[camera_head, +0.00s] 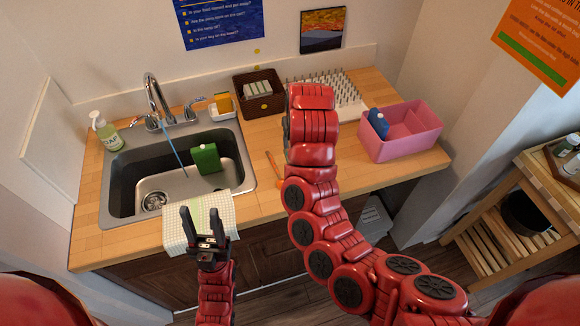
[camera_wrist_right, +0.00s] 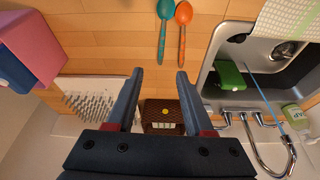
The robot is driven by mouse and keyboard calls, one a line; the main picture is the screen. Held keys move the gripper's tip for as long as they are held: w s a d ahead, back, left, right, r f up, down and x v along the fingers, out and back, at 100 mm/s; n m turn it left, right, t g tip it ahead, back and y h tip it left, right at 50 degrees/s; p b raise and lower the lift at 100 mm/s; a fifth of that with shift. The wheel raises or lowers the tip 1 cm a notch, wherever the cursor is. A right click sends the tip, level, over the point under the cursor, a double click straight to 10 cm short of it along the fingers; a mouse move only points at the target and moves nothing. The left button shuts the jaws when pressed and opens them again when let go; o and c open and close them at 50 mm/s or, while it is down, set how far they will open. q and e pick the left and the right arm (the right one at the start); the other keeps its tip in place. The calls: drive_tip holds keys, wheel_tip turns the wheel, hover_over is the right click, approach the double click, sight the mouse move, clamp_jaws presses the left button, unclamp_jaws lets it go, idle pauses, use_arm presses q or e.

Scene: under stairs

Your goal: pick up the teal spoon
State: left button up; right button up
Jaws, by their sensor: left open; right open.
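The teal spoon (camera_wrist_right: 165,9) lies on the wooden counter in the right wrist view, its handle toward my right gripper. An orange spoon (camera_wrist_right: 183,13) lies beside it on the right. In the head view the orange spoon (camera_head: 274,166) shows partly beside my right arm, which appears to hide the teal spoon. My right gripper (camera_wrist_right: 159,73) is open and empty; the teal handle's end shows between its fingertips in the picture, height unclear. My left gripper (camera_head: 203,210) is open and empty, over the checked cloth at the counter's front edge.
A sink (camera_head: 119,180) with a green sponge-like block (camera_head: 207,158) is at left, with a checked cloth (camera_head: 176,233) on its front edge. A brown basket (camera_head: 243,82), a spiked rack (camera_head: 350,98) and a pink box (camera_head: 409,145) with a blue item stand on the counter.

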drive_tip(key=b+x, duration=0.2)
drive_tip(key=x, duration=0.2)
drive_tip(key=b+x, duration=0.3)
drive_tip(key=x, duration=0.1)
drive_tip(key=s+b+x, duration=0.1)
drive_tip(key=b+x, duration=0.2)
drive_tip(key=x, duration=0.1)
drive_tip(key=shift+f, duration=0.15)
drive_tip(key=shift+g, duration=0.3)
drive_tip(key=p+x, duration=0.3)
drive_tip(key=x, duration=0.1)
drive_tip(key=shift+s+a, duration=0.1)
drive_tip(key=shift+s, duration=0.1)
drive_tip(key=shift+w+f, duration=0.2)
drive_tip(key=shift+f, duration=0.35)
clamp_jaws()
